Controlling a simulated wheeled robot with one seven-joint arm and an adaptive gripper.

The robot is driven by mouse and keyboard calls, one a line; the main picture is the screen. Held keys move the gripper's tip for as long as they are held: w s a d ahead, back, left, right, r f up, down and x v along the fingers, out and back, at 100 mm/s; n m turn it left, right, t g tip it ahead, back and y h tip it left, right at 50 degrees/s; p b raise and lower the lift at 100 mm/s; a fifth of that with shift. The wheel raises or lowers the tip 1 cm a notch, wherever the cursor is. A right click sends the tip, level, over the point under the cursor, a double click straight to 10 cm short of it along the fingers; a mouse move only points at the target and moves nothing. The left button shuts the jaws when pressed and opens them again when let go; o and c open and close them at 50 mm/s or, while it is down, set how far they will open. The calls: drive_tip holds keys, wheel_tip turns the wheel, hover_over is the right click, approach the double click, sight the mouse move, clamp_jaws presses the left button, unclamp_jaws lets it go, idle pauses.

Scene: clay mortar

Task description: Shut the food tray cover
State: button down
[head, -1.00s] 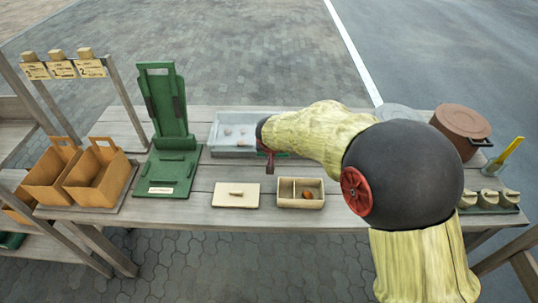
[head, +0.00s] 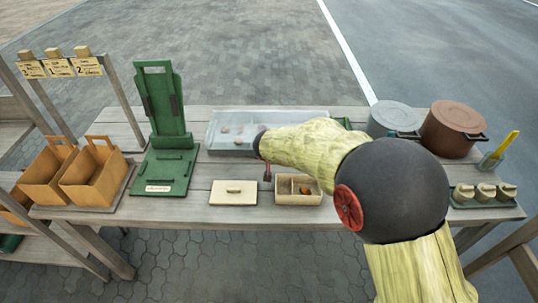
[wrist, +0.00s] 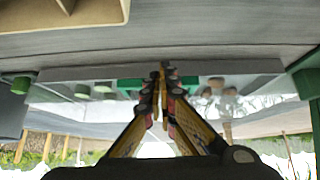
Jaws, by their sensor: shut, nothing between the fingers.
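The food tray (head: 216,149) is a pale grey, shallow tray at the back middle of the table, with a few small brown pieces visible in it. A clear, glassy surface (head: 270,120) shows over its back and right part, seemingly the cover; I cannot tell its exact angle. A green piece (head: 342,122) shows past my arm at the tray's right end. My gripper (head: 267,174) is shut and empty at the tray's front side. In the wrist view my closed fingertips (wrist: 163,72) overlap a long grey edge (wrist: 225,69), with green parts (wrist: 130,84) behind; contact is unclear.
A lidded cream box (head: 234,198) and a divided box (head: 298,198) lie in front of the tray. A green stand (head: 160,120) is on the left. Grey (head: 392,118) and brown (head: 455,128) pots stand on the right. Bare table shows along the front.

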drive_tip(key=v, duration=1.2)
